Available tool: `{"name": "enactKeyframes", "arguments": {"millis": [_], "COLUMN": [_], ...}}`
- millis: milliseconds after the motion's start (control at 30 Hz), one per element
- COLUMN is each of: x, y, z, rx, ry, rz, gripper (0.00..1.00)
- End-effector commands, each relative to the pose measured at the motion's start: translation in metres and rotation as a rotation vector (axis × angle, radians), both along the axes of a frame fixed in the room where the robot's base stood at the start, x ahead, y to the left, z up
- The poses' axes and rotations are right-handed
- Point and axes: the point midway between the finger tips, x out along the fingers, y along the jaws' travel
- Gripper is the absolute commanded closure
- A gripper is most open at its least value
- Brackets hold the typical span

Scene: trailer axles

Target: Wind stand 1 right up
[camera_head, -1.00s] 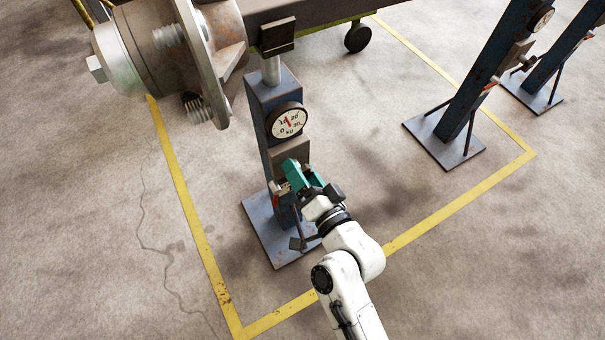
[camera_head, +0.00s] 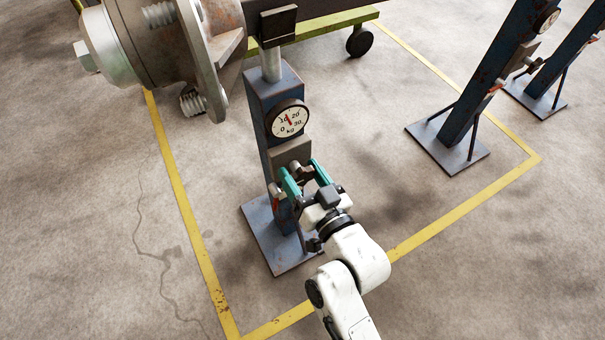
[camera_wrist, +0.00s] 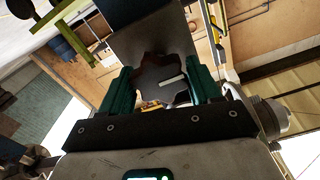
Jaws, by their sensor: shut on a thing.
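The nearest stand (camera_head: 263,104) is an upright blue post on a square foot plate; I see no number on it. A metal rod (camera_head: 271,63) rises from its top to a dark head block (camera_head: 278,26) against the beam; whether they touch is unclear. Its dial (camera_head: 288,118), marked in kg, has a red needle between 10 and 20. In the wrist view, my gripper's fingers (camera_wrist: 161,90) flank a dark irregular shape.
A large rusty hub (camera_head: 180,40) with bolts hangs close at upper left. Two more blue stands, one nearer (camera_head: 492,80) and one farther (camera_head: 570,45), stand at right. A caster wheel (camera_head: 360,41) is behind. Yellow lines (camera_head: 175,180) mark the floor, which is clear in front.

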Motion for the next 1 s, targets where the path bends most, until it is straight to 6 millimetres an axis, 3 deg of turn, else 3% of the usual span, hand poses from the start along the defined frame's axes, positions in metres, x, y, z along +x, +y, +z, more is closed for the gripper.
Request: {"name": "enactKeyframes", "arguments": {"millis": [467,500,700,1000], "x": [-0.0007,-0.0007,-0.0004,-0.0042], "y": [0.0002,0.0002,0.0002,-0.0018], "z": [-0.0030,-0.0030,-0.0017,-0.0009], "rx": [-0.014,-0.014,-0.011,-0.010], "ry": [-0.001,-0.001,-0.003,-0.003], "rz": [0.002,0.002,0.001,0.002], "gripper": [0.68,0.33,0.17,0.17]}}
